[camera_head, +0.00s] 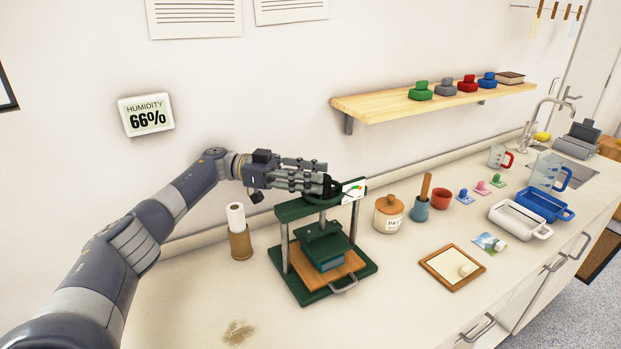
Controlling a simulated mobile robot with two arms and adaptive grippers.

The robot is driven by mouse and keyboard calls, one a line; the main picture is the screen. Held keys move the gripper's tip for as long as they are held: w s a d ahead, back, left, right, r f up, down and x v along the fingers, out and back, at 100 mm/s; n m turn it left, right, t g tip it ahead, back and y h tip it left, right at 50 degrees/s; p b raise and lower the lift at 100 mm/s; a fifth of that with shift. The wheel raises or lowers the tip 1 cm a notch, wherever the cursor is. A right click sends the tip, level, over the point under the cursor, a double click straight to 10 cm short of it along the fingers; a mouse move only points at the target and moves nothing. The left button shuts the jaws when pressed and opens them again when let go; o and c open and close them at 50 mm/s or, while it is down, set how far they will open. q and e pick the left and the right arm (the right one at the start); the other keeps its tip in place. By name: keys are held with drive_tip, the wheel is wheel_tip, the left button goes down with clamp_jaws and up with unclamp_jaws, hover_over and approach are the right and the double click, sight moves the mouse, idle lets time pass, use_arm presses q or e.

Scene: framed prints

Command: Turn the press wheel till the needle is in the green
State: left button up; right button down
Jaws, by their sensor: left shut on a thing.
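A dark green press (365,271) stands on the counter, with a wooden board (305,272) on its base and a teal block under its plate. A small white gauge (353,192) with a coloured scale is at the top right of the press; its needle is too small to read. My left gripper (328,187) reaches in from the left over the top of the press and is shut on the press wheel (340,190). The wheel is mostly hidden behind the fingers. My right gripper is not in view.
A roll on a stand (239,240) is left of the press. A lidded jar (389,214), a blue pot (420,210) and a framed panel (452,268) are to its right. A wooden shelf (385,106) hangs above. The front left counter is clear except for a stain (238,333).

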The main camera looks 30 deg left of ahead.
use_arm(q)
drive_tip(key=shift+d+f, duration=0.15)
drive_tip(key=shift+f, duration=0.05)
drive_tip(key=o, duration=0.8)
drive_tip(key=shift+o, duration=1.3)
drive_tip(key=shift+w+d, duration=0.1)
drive_tip(key=shift+d, duration=0.15)
drive_tip(key=shift+r, duration=0.1)
drive_tip(key=shift+a, duration=0.1)
drive_tip(key=shift+a+r, duration=0.15)
drive_tip(key=shift+r, duration=0.4)
wheel_tip(320, 180, up, 9)
drive_tip(key=shift+d, duration=0.2)
